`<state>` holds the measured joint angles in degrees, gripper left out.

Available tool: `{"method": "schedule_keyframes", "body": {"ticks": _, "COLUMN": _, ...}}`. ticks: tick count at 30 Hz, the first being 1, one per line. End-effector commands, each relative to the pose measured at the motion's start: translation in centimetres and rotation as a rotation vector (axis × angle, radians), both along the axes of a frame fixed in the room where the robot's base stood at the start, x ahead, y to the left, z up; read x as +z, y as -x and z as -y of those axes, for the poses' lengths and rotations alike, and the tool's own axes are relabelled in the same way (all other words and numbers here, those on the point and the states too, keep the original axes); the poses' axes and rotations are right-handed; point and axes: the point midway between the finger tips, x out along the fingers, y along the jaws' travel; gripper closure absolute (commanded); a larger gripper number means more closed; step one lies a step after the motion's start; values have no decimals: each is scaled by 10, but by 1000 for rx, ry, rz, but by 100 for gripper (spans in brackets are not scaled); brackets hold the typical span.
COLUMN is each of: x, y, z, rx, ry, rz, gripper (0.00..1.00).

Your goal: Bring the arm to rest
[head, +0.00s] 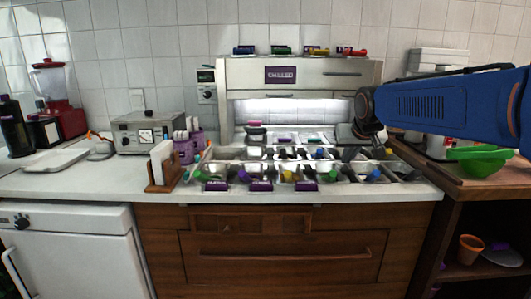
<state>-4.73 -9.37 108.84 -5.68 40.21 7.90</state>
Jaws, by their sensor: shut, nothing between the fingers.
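My blue arm reaches in from the right edge, over the right end of the counter. My gripper (351,140) is small and dark at its end, pointing down in front of the chilled topping station (300,74). It is shut and appears empty. It hangs over the right part of the metal topping bins (300,155); its exact height above them is hard to tell. The arm hides part of the wall and the things behind it.
Colourful scoops stick out of several bins. A napkin holder (163,168), a toaster-like machine (147,132) and a red blender (60,99) stand to the left. Green bowls (481,162) sit on the wooden right counter, below my arm. The white front-left counter (90,187) is clear.

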Motion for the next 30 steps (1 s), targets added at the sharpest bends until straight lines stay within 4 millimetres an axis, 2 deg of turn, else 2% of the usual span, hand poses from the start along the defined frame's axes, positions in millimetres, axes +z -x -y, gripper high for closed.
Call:
{"method": "schedule_keyframes", "body": {"ticks": 5, "x": -17, "y": 70, "z": 11, "rx": -2, "ry": 2, "rz": -46, "gripper": 100}}
{"method": "schedule_keyframes", "body": {"ticks": 10, "x": -42, "y": 141, "z": 21, "rx": -5, "ry": 4, "rz": -98, "gripper": 100}}
{"method": "schedule_keyframes", "body": {"ticks": 17, "x": -86, "y": 234, "z": 29, "rx": -3, "ry": 2, "rz": -170, "gripper": 100}}
{"method": "schedule_keyframes", "body": {"ticks": 21, "x": -118, "y": 289, "z": 32, "rx": -1, "ry": 1, "rz": -214, "gripper": 100}}
{"method": "schedule_keyframes", "body": {"ticks": 27, "x": -160, "y": 351, "z": 33, "rx": 5, "ry": -5, "rz": -265, "gripper": 100}}
{"method": "schedule_keyframes", "body": {"ticks": 30, "x": -174, "y": 369, "z": 33, "rx": 6, "ry": -7, "rz": -283, "gripper": 100}}
